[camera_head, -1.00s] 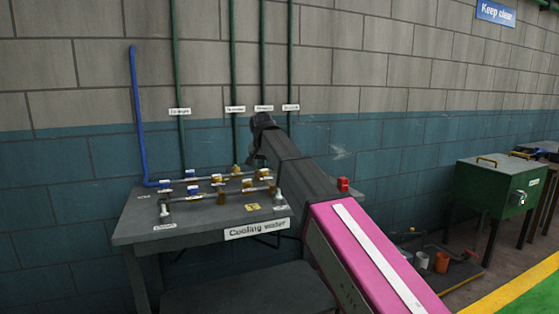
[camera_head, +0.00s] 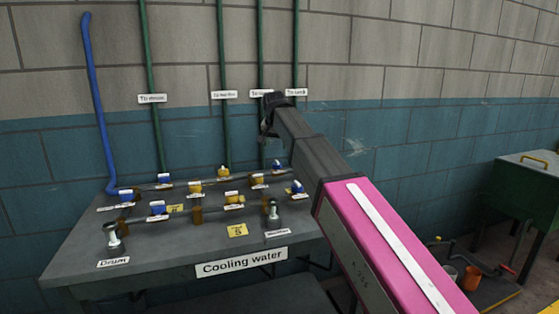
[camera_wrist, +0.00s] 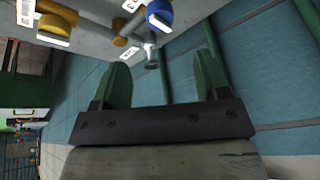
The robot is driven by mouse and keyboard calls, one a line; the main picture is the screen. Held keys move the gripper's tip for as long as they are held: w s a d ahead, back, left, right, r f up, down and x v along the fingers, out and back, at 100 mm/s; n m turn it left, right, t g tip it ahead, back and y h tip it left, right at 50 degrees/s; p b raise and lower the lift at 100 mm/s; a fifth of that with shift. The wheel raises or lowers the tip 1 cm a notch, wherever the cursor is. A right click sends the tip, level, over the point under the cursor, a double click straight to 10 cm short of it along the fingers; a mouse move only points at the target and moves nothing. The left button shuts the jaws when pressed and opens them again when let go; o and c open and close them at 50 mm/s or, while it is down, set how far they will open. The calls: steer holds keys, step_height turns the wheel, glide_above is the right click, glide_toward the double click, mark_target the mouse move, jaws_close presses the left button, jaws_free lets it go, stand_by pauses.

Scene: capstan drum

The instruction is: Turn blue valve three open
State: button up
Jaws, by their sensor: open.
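Several blue valves and yellow valves sit on pipes on the grey cooling water table. Blue valves show at the back left (camera_head: 126,196), front left (camera_head: 157,208), back middle (camera_head: 164,179) and right (camera_head: 297,187). Their number labels are too small to read, so I cannot tell which is valve three. My gripper (camera_head: 268,128) is above the back right of the table, close to the wall, its fingers hard to make out there. In the wrist view, my gripper (camera_wrist: 166,82) has its two green fingers wide apart with nothing between them. A blue valve (camera_wrist: 158,14) and a yellow valve (camera_wrist: 120,40) lie beyond the fingertips.
A "Cooling water" sign (camera_head: 241,262) is on the table's front edge. Green pipes (camera_head: 222,90) and a blue pipe (camera_head: 97,100) run down the wall. A green cabinet (camera_head: 525,195) stands at the right.

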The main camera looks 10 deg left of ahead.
mark_target(277, 162)
steer(key=x, duration=1)
steer(key=shift+w+f, duration=0.1)
steer(key=shift+f, duration=0.15)
steer(key=c, duration=0.9)
